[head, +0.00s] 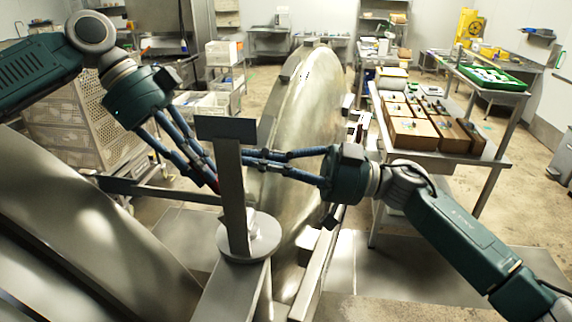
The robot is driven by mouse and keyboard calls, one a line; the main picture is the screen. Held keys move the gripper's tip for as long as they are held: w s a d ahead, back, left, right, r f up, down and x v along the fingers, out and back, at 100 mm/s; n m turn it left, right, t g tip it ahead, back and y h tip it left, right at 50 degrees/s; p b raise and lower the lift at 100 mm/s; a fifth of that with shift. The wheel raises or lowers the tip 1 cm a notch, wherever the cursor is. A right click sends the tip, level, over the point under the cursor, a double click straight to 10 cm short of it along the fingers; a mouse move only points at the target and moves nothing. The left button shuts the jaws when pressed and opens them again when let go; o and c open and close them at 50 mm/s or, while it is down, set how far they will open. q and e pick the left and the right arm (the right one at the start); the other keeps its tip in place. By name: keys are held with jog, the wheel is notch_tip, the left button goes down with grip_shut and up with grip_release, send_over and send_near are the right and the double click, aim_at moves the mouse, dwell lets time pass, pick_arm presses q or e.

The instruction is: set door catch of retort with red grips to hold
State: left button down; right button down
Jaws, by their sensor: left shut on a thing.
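The retort's big round metal door (315,95) stands swung open in the middle of the head view. The retort's curved shell (75,235) fills the lower left. A flat-topped metal post (232,190) rises from a round disc (262,238) at the hinge side. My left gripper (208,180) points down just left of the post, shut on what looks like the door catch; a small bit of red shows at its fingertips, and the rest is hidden. My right gripper (250,161) points left behind the post, in front of the door. Its fingertips are partly hidden, and I cannot tell whether they hold anything.
A metal bar (155,190) runs from the shell towards the post. A perforated crate stack (75,125) stands behind my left arm. A table with cardboard boxes (412,135) stands at the right, with a green tray (492,78) beyond.

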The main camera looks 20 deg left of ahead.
jog(key=shift+s+a+f, duration=0.25)
jog(key=shift+a+f, duration=0.1)
jog(key=shift+a, duration=0.25)
jog(key=shift+s+a+f, duration=0.3)
jog(key=shift+a+f, duration=0.1)
jog(key=shift+a, duration=0.15)
jog(key=shift+s+a+f, duration=0.25)
jog(key=shift+a+f, duration=0.1)
jog(key=shift+a, duration=0.25)
